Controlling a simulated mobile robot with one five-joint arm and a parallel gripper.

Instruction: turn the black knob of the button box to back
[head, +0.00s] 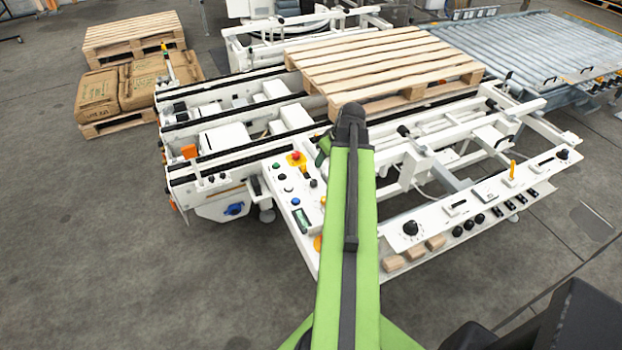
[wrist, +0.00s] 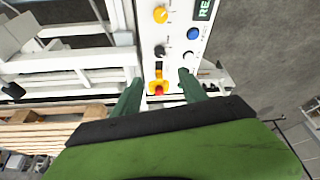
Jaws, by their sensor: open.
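The white button box (head: 303,215) stands in the middle of the head view, left of my arm. Its black knob (head: 313,183) sits below the yellow lever and red emergency stop. In the wrist view the black knob (wrist: 160,51) shows upright on the panel, just beyond my fingertips and between their lines. Its pointer direction is too small to tell. My gripper (wrist: 160,77) is open and empty, with one finger on each side of the panel strip. In the head view my arm partly hides the gripper.
A wooden pallet (head: 385,60) lies on the white conveyor behind. A second control shelf (head: 470,205) stands right. Floor at left front is clear.

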